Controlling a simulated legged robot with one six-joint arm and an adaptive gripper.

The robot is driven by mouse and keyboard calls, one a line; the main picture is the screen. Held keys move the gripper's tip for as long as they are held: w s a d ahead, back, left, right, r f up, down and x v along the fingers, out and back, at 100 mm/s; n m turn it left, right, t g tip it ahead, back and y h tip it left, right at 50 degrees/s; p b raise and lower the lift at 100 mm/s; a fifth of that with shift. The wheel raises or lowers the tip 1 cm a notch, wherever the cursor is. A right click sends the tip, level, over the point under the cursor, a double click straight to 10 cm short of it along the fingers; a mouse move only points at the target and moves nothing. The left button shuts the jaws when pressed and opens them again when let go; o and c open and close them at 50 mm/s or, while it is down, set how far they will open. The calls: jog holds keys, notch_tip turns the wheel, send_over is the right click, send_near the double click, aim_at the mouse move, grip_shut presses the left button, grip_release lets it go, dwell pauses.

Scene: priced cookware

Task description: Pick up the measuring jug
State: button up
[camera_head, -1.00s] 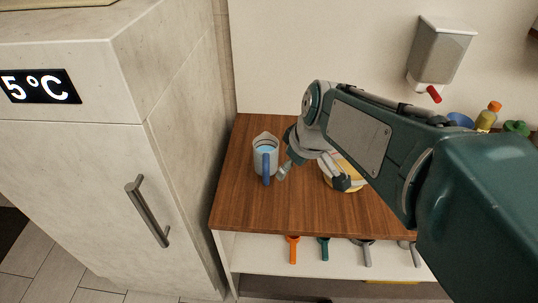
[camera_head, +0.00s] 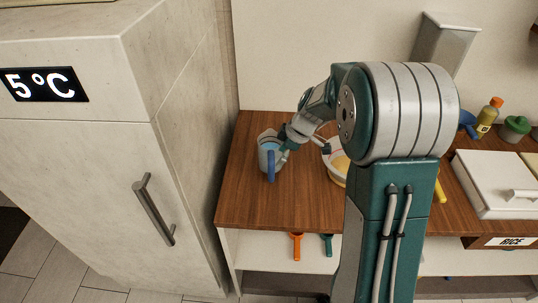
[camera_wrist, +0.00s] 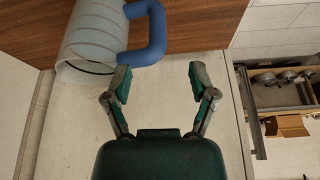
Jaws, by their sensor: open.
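The measuring jug (camera_head: 265,143) stands at the left end of the wooden counter (camera_head: 300,205). It is pale and see-through with a blue handle facing the front. In the wrist view the jug (camera_wrist: 92,40) is at the upper left, with its handle reaching right. My gripper (camera_wrist: 160,80) is open and empty, its two fingers spread below the handle in the picture. The left fingertip is close to the handle's lower end; I cannot tell if they touch. In the head view my gripper (camera_head: 284,150) is at the jug's right side, partly hidden by my wrist.
A bowl with yellow contents (camera_head: 338,160) stands right of the jug, partly behind my arm. A tall fridge (camera_head: 100,180) stands close on the left.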

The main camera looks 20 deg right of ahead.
aim_at(271, 173)
jog(key=x, duration=0.9)
jog(key=shift+w+d+f, duration=0.1)
jog(key=shift+d+f, duration=0.1)
jog(key=shift+f, duration=0.2)
grip_shut()
